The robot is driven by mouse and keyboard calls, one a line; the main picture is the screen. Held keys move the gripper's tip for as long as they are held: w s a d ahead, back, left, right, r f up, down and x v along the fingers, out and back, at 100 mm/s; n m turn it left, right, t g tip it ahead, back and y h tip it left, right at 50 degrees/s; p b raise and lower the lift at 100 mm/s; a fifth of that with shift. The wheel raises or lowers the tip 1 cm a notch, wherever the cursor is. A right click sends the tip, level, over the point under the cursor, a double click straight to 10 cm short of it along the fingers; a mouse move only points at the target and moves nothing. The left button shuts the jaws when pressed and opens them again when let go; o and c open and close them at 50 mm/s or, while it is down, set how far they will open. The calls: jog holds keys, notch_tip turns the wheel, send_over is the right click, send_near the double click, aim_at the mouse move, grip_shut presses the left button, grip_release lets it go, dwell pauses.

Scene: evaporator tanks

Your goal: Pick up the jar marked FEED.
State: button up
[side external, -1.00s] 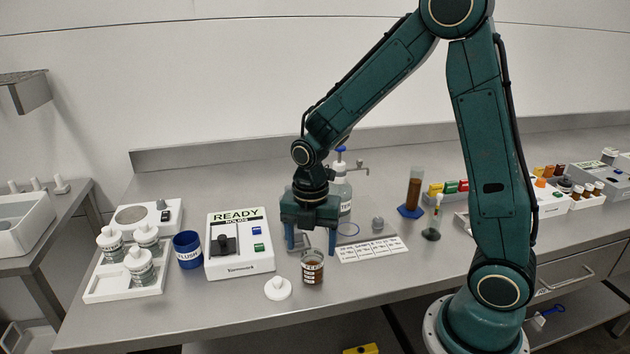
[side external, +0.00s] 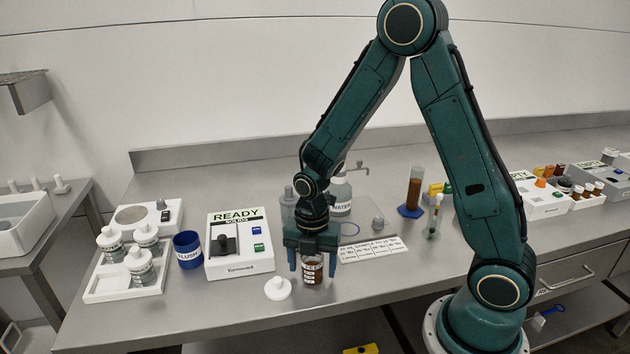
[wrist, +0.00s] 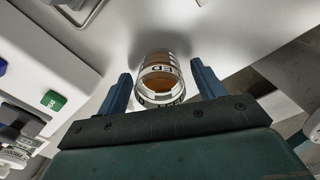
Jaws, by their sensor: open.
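The FEED jar (side external: 313,270) is a small open clear jar with brown contents and a white label, standing upright on the steel bench. In the wrist view the jar (wrist: 160,78) shows its label and lies between the two blue fingers. My gripper (side external: 313,267) points down over the jar with one finger on each side. In the wrist view my gripper (wrist: 162,80) is open, with a gap between each finger and the jar.
A white lid (side external: 278,289) lies just left of the jar. The READY unit (side external: 239,245) stands behind left, with the blue FLUSH cup (side external: 187,250) and a white tray (side external: 108,292) of lidded jars beyond. A labelled white card (side external: 373,249) lies to the right.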

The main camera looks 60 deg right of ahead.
jog(key=shift+f, duration=0.6)
jog(key=c, duration=1.1)
jog(key=shift+r, duration=0.1)
jog(key=shift+c, duration=0.2)
notch_tip(320, 180, up, 20)
dwell(0.6)
